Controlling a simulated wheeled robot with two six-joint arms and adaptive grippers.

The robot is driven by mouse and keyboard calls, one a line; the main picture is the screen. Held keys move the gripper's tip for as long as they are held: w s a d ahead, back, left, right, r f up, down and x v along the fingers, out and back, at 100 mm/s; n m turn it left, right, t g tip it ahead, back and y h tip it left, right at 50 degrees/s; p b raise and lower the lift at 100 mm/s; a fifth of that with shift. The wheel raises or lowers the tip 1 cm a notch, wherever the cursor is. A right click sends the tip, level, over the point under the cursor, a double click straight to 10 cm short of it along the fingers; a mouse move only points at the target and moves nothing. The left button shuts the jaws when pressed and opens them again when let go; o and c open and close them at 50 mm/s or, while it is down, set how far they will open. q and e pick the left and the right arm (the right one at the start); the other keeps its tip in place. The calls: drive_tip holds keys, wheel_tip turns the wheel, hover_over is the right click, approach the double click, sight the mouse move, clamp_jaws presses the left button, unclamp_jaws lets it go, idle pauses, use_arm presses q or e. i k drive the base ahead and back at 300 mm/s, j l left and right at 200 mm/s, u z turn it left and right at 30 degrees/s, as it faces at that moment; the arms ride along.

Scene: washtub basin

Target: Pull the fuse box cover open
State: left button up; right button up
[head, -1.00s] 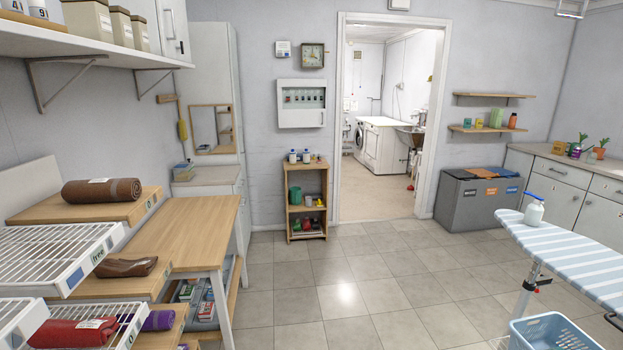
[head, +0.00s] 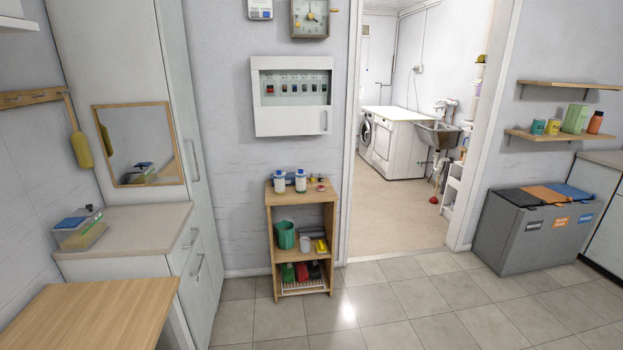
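The fuse box (head: 292,118) is a white box on the grey wall, left of the doorway. A row of switches, one of them red, shows through a window in its upper part. Its cover (head: 291,123) looks closed, and a small upright handle (head: 326,121) sits at its lower right. Neither of my grippers is in view.
A small wooden shelf (head: 272,240) with bottles and a green bucket stands below the fuse box. A wooden table (head: 95,312) and a cabinet (head: 125,222) are on the left. Sorting bins (head: 520,250) stand right of the doorway. The tiled floor (head: 400,310) ahead is free.

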sight(297, 119)
drive_tip(key=i, duration=3)
drive_tip(key=i+u, duration=0.2)
